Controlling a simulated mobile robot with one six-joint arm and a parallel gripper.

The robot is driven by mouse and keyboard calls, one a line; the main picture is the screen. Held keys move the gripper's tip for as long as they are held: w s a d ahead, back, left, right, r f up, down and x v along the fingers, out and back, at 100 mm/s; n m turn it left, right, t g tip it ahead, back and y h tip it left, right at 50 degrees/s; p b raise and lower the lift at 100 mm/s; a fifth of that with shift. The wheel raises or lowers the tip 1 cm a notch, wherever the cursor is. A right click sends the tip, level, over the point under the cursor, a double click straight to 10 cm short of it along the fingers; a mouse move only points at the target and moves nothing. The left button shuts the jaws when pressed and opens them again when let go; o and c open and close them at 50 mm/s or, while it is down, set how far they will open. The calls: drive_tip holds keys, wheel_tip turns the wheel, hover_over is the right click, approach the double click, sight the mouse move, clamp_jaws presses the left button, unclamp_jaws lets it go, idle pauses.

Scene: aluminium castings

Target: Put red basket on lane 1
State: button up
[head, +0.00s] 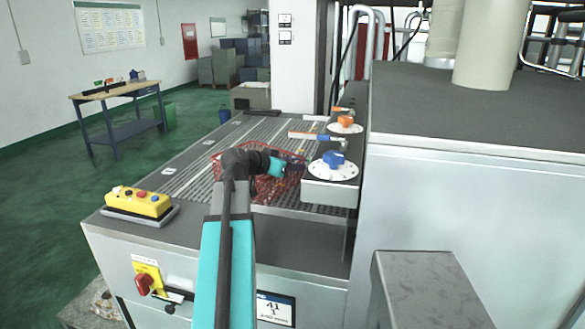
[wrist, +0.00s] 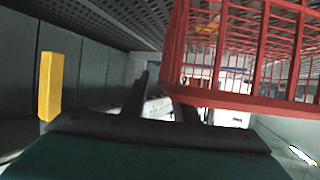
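The red wire basket (head: 262,188) stands on the slatted conveyor top (head: 200,176), partly hidden by my arm. In the wrist view the basket (wrist: 245,98) fills the upper right, its thick rim crossing in front of one finger. My gripper (wrist: 166,102) has its two dark fingers apart, with a gap between them. In the head view my gripper (head: 289,166) is over the basket's back right part. I cannot tell whether the fingers touch the rim. A sign (head: 275,308) on the machine front shows a 1, but no lane number is readable on the conveyor top.
A white unit with a blue knob (head: 334,160) stands close right of the basket, an orange knob (head: 346,121) behind it. A yellow button box (head: 138,202) sits at the front left corner. A large grey machine (head: 470,200) blocks the right. The conveyor's left part is clear.

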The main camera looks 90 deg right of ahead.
drive_tip(key=shift+a, duration=0.15)
drive_tip(key=v, duration=1.3)
drive_tip(key=shift+w+a+b, duration=0.15)
drive_tip(key=shift+w+b, duration=0.05)
drive_tip(key=shift+b, duration=0.15)
